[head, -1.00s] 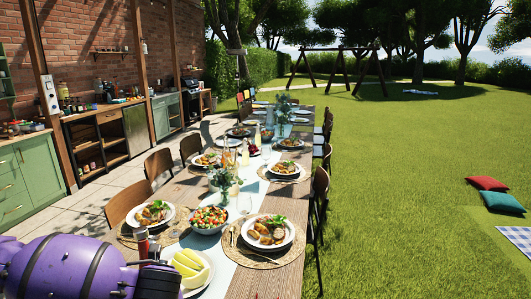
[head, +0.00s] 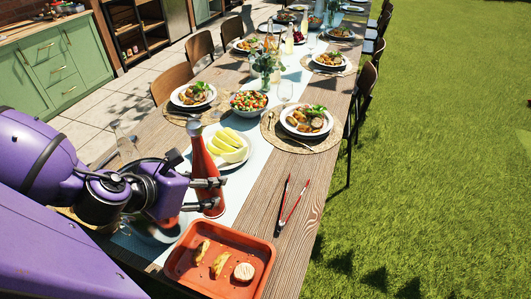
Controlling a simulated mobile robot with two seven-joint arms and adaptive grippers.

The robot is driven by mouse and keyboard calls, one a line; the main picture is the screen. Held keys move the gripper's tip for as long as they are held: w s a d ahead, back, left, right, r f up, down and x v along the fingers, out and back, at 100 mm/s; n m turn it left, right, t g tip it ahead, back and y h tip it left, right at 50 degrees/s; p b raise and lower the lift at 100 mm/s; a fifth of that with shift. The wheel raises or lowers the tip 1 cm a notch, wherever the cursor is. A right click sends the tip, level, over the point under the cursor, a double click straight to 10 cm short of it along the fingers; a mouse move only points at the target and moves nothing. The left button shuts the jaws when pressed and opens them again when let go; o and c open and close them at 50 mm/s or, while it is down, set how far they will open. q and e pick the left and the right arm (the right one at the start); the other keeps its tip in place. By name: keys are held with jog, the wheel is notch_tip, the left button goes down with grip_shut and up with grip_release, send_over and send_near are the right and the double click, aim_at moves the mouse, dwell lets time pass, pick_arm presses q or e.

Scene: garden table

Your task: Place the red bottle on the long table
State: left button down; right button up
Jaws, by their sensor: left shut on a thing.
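The red bottle (head: 203,162) has a dark cap and stands nearly upright, tilted slightly, over the near part of the long table (head: 262,205). My left gripper (head: 220,194) is shut on its lower body, with the fingers reaching in from the left. The bottle's base is near the table runner, just behind the orange tray; I cannot tell whether it touches the table. My right gripper is not in view.
An orange tray (head: 181,275) with food lies at the near edge. Red-handled tongs (head: 293,203) lie to its right. A plate of melon (head: 228,149), a salad bowl (head: 248,103) and set plates stand behind. Bare wood shows around the tongs.

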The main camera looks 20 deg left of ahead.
pick_arm(q)
jog(key=w+d+f+b, duration=0.7)
jog(key=w+f+b, duration=0.1)
jog(key=w+f, duration=0.3)
jog(key=shift+w+d+f, duration=0.15)
jog(key=shift+w+f, duration=0.2)
jog(key=shift+f, duration=0.5)
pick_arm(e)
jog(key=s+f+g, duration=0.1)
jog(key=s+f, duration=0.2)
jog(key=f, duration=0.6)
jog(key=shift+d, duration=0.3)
pick_arm(q)
jog(key=c, duration=0.7)
grip_release()
jog(key=shift+s+f, duration=0.1)
jog(key=shift+f, duration=0.05)
jog(key=shift+c, duration=0.2)
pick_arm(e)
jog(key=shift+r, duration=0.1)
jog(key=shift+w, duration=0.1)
